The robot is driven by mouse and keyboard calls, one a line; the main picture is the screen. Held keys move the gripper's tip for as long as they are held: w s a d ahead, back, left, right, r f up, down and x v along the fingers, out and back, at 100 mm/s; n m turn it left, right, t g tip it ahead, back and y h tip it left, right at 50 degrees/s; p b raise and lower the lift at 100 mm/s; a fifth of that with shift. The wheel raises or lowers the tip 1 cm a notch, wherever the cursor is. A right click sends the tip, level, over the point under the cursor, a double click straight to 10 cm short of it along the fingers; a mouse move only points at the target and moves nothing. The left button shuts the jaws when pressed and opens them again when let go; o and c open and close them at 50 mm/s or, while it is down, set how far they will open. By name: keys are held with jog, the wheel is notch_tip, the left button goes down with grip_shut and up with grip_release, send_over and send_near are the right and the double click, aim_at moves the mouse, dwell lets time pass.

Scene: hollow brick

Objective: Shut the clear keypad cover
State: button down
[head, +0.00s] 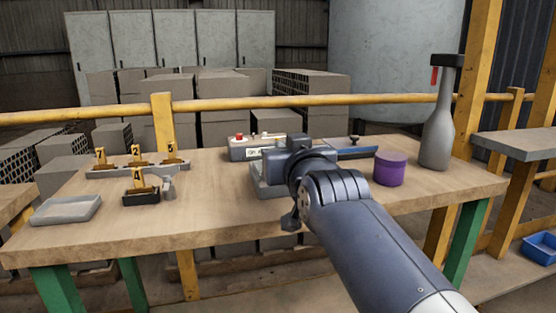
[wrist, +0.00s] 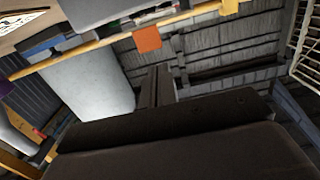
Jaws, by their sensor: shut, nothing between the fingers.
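A pale grey device (head: 262,184) sits on the workbench, mostly hidden behind my arm in the head view. I cannot make out a keypad or a clear cover on it, nor how such a cover stands. My gripper shows in the wrist view as two dark fingers (wrist: 156,86) close together, with nothing between them. In the head view my wrist is over the device and hides the fingertips, so I cannot tell whether they touch it.
A control box with a red button (head: 257,148) stands behind the device. A purple tub (head: 390,169) and a grey bottle (head: 439,125) are to the right. Numbered yellow tags on a rack (head: 138,170) and a grey tray (head: 66,209) are left.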

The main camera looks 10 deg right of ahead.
jog(key=shift+s+f+b, duration=0.25)
jog(key=shift+f+b, duration=0.2)
jog(key=shift+f, duration=0.15)
jog(key=shift+s+f+b, duration=0.2)
jog(key=shift+f+b, duration=0.2)
jog(key=shift+f, duration=0.3)
